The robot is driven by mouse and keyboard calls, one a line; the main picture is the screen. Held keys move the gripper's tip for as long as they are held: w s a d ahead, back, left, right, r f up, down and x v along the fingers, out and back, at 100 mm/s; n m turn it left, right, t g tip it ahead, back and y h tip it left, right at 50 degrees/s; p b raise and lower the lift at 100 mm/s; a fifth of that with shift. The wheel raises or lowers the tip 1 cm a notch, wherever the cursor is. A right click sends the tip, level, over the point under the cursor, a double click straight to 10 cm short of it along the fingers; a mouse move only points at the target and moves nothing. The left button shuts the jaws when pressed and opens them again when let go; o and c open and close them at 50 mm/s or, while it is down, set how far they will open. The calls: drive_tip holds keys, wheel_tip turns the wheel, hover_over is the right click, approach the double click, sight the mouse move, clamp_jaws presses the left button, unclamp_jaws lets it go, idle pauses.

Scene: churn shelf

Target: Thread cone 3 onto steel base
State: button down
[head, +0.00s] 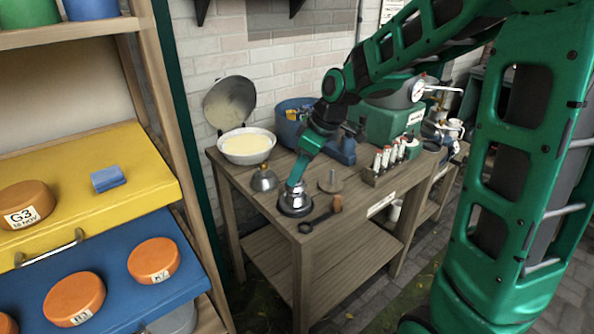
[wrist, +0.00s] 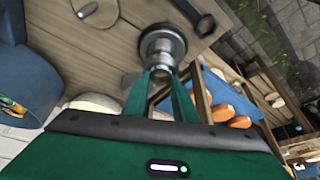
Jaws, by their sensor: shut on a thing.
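My gripper (head: 297,183) points down at the front of the wooden workbench. It is shut on the narrow top of a shiny steel cone (head: 295,197), which also shows beyond my green fingers (wrist: 168,80) in the wrist view (wrist: 162,48). A darker round rim lies around the cone's wide lower end, at the bench top. I cannot tell whether this rim is the steel base or part of the cone, nor whether they are threaded together. A second grey metal cone (head: 264,180) stands on the bench to the left, apart from my gripper. No number is readable on either.
A white bowl (head: 246,146), blue tub (head: 290,122) and rack of small bottles (head: 385,168) stand farther back.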

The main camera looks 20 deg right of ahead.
drive_tip(key=shift+f, duration=0.9)
idle(0.3)
drive_tip(key=c, duration=1)
unclamp_jaws()
drive_tip(key=shift+r, duration=2.8)
drive_tip(key=shift+s, duration=0.1)
